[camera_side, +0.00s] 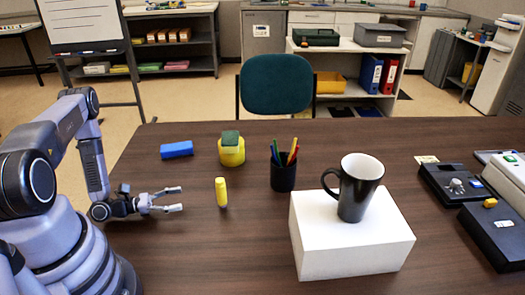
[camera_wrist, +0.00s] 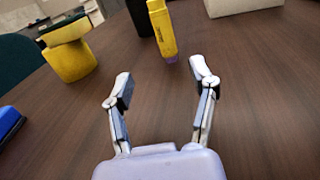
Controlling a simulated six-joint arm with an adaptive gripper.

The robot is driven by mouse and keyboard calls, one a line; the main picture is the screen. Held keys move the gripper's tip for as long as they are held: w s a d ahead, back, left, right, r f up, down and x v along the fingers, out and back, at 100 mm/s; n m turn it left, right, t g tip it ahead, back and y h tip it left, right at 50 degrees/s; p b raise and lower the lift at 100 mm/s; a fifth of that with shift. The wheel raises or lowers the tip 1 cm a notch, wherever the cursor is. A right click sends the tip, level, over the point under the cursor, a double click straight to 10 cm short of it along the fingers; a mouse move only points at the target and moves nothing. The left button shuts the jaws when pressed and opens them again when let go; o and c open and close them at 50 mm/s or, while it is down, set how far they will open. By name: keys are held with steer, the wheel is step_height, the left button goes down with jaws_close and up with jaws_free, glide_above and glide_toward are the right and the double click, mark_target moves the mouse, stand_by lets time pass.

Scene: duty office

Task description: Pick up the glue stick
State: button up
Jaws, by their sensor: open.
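The glue stick (camera_side: 221,192) is a yellow cylinder standing upright on the brown table in the side view. It also shows at the top middle of the wrist view (camera_wrist: 161,30), with dark print and a purple end. My gripper (camera_side: 182,198) is low over the table, just left of the glue stick, its fingers pointing toward it. In the wrist view my gripper (camera_wrist: 162,80) is open and empty, and the glue stick is beyond the fingertips, between their lines and apart from them.
A blue block (camera_side: 177,149) and a yellow pot with a green sponge-like top (camera_side: 231,150) stand behind. A black pen cup (camera_side: 283,174) stands to the right. A black mug (camera_side: 357,190) sits on a white box (camera_side: 350,250). Black trays (camera_side: 455,197) lie far right.

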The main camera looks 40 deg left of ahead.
mark_target(221, 194)
steer(key=x, duration=0.7)
steer(key=shift+w+d, duration=0.2)
steer(key=shift+d, duration=0.1)
steer(key=x, duration=0.5)
steer(key=shift+s+d+f, duration=0.1)
steer(key=shift+d+f, duration=0.05)
steer(key=shift+d, duration=0.05)
jaws_close()
